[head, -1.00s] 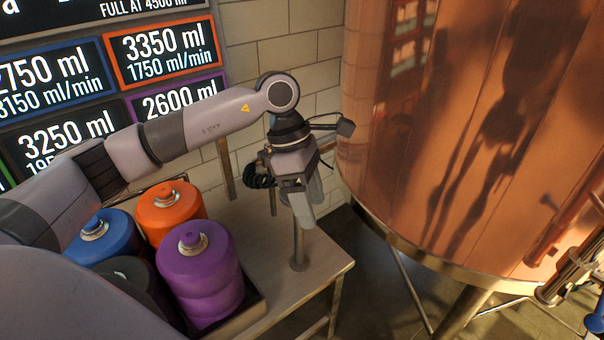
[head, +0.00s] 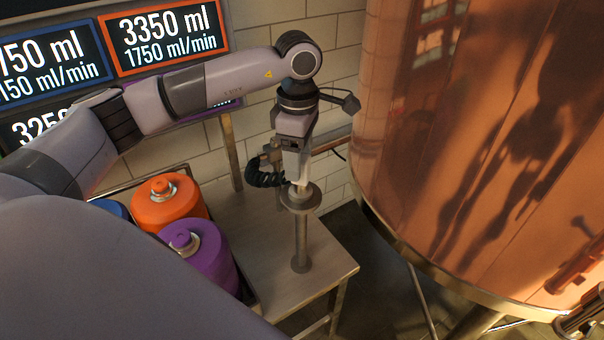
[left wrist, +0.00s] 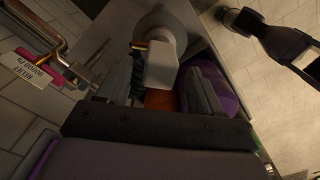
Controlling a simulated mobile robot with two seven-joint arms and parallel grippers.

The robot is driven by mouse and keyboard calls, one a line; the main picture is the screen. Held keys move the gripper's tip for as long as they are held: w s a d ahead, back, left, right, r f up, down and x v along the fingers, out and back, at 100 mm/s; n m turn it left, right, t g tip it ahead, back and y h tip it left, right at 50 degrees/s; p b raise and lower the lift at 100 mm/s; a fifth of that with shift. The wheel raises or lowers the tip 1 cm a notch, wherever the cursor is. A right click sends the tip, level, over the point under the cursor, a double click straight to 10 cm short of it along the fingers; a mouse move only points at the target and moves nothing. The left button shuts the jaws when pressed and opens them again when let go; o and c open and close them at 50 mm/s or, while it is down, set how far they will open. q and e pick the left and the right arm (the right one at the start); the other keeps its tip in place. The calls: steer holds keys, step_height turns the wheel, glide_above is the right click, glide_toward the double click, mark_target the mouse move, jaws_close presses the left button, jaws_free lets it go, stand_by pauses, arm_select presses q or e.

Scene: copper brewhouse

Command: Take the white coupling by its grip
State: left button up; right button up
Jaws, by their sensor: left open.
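The white coupling (left wrist: 162,62) shows in the left wrist view as a pale block with a round part behind it. It sits at the top of a metal post with a round disc (head: 301,200). In the head view my left gripper (head: 296,172) points down just above that disc and hides most of the coupling. In the left wrist view the fingers of my left gripper (left wrist: 158,85) are apart, with the coupling's block between and just beyond them. I cannot tell whether they touch it.
A black hose (head: 266,176) lies close beside the post. An orange canister (head: 168,203) and a purple canister (head: 205,258) stand in a tray on the table (head: 270,245). A large copper tank (head: 470,150) stands to the right. Pipes with a relief tag (left wrist: 33,68) show at left in the wrist view.

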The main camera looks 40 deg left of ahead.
arm_select(q)
steer(key=f, duration=0.3)
steer(key=shift+w+d+f, duration=0.1)
steer(key=shift+d+f, duration=0.1)
steer(key=shift+f, duration=0.05)
steer(key=shift+c, duration=0.3)
steer(key=c, duration=1.1)
steer(key=shift+r, duration=0.1)
steer(key=shift+c, duration=0.2)
step_height(320, 180, up, 20)
steer(key=p, duration=0.1)
